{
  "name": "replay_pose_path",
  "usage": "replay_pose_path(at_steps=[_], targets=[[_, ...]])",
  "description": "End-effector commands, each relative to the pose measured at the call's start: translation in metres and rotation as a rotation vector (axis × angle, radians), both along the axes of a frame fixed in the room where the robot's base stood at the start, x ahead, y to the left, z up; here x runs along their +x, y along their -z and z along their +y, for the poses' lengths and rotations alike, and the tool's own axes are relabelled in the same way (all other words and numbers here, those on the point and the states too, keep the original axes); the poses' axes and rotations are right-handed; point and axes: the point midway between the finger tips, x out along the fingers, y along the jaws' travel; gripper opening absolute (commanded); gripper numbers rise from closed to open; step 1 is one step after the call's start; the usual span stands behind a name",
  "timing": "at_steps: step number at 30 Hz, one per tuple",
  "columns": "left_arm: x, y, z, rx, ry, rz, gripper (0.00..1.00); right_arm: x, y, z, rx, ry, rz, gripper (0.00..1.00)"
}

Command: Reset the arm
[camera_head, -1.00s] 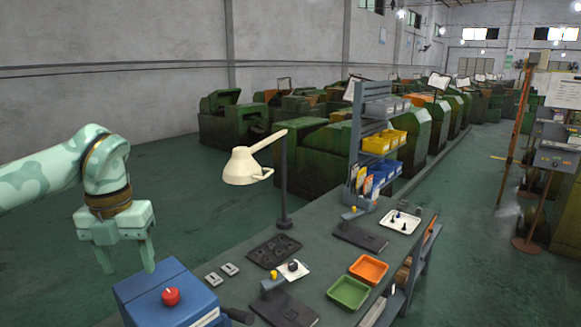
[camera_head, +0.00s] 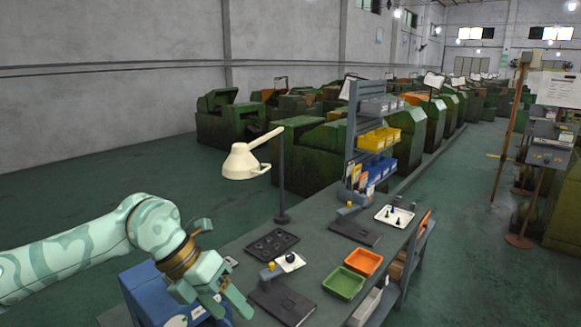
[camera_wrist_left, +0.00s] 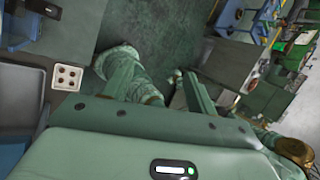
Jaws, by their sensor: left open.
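My left gripper (camera_head: 228,312) is mint green, open and empty. In the camera_head view it is low in the picture, tilted down to the right, in front of the blue box (camera_head: 139,292) at the near end of the bench. It hides the red knob on that box. My right gripper is not in view.
The grey bench (camera_head: 240,245) carries a lamp (camera_head: 244,162), a dark tray with holes (camera_head: 272,245), a green bin (camera_head: 343,283), an orange bin (camera_head: 363,262) and a white tray (camera_head: 394,216). A shelf (camera_head: 352,130) stands farther back. Open floor (camera_head: 90,205) lies to the left.

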Motion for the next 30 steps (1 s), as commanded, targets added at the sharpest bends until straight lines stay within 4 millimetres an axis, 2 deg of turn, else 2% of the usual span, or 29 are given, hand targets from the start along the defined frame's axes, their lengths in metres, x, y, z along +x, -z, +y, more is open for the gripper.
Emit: replay_pose_path(at_steps=[1,2,3,5,6,8,10,12,14,17,18,19,21,24,27,30], targets=[[-0.012,0.004,-0.028,-0.109,0.046,0.001,0.57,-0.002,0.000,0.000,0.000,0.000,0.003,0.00],[-0.020,0.003,-0.045,-0.189,0.069,-0.005,0.57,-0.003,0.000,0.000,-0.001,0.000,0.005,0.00],[-0.031,-0.002,-0.071,-0.317,0.093,-0.009,0.57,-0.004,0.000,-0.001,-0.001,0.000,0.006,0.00],[-0.049,-0.017,-0.108,-0.547,0.099,-0.016,0.57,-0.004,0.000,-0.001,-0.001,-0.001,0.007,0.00],[-0.058,-0.034,-0.128,-0.716,0.074,-0.017,0.57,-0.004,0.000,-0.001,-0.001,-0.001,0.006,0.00],[-0.065,-0.063,-0.146,-0.966,-0.012,-0.016,0.57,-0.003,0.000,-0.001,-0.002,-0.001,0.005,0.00],[-0.060,-0.094,-0.145,-1.227,-0.184,-0.011,0.57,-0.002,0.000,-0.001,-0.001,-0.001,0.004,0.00],[-0.044,-0.113,-0.124,-1.444,-0.425,-0.002,0.57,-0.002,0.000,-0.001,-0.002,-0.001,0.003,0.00],[-0.026,-0.113,-0.092,-1.578,-0.681,0.008,0.57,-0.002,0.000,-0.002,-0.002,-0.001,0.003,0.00],[-0.003,-0.078,-0.023,-1.676,-1.175,0.030,0.57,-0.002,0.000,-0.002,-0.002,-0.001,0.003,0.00],[0.000,-0.054,0.006,-1.666,-1.378,0.036,0.57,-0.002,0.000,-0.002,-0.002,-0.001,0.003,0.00],[-0.002,-0.035,0.026,-1.642,-1.519,0.042,0.57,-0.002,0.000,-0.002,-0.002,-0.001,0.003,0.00],[-0.014,0.011,0.067,-1.549,-1.810,0.054,0.57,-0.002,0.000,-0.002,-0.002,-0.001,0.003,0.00],[-0.046,0.067,0.111,-1.367,-2.136,0.069,0.57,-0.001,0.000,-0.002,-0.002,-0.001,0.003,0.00],[-0.084,0.110,0.141,-1.167,-2.370,0.081,0.57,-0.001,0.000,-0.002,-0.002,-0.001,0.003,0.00],[-0.125,0.143,0.164,-0.963,-2.545,0.093,0.57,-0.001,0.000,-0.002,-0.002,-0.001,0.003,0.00]])
